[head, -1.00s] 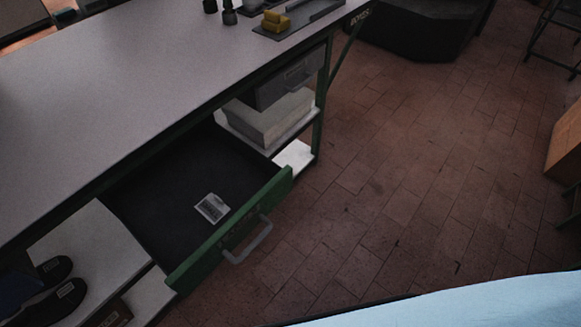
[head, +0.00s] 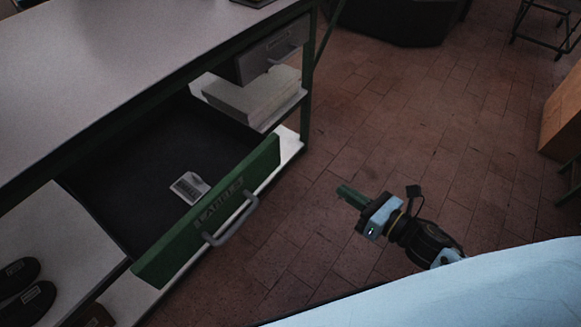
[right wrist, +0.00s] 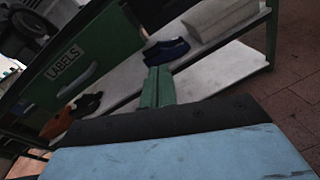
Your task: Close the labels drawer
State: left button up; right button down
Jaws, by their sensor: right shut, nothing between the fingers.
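The labels drawer (head: 218,208) has a green front marked LABELS and a grey bar handle (head: 231,221). It stands pulled out from under the workbench, and a small white card (head: 189,187) lies on its dark floor. In the right wrist view the drawer front (right wrist: 85,57) is at the upper left. My right gripper (head: 347,195) is shut and empty, with green fingers, in the air to the right of the handle and apart from it. Its fingers also show in the right wrist view (right wrist: 158,86). My left gripper is not in view.
The bench top (head: 110,70) is above the drawer. A grey drawer (head: 272,54) sits closed at the bench's right end, above a shelf with a white stack (head: 245,100). Dark shoes (head: 22,290) lie on the lower left shelf.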

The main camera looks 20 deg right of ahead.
notch_tip(320, 180, up, 4)
jog(key=a+n+y, duration=0.2)
jog(key=a+n, duration=0.1)
jog(key=n, duration=0.2)
send_near(278, 152)
jog(key=x, duration=0.6)
jog(key=shift+w+a+f+b, duration=0.1)
jog(key=shift+w+a+b, duration=0.15)
jog(key=shift+w+b, duration=0.1)
jog(key=shift+w, duration=0.15)
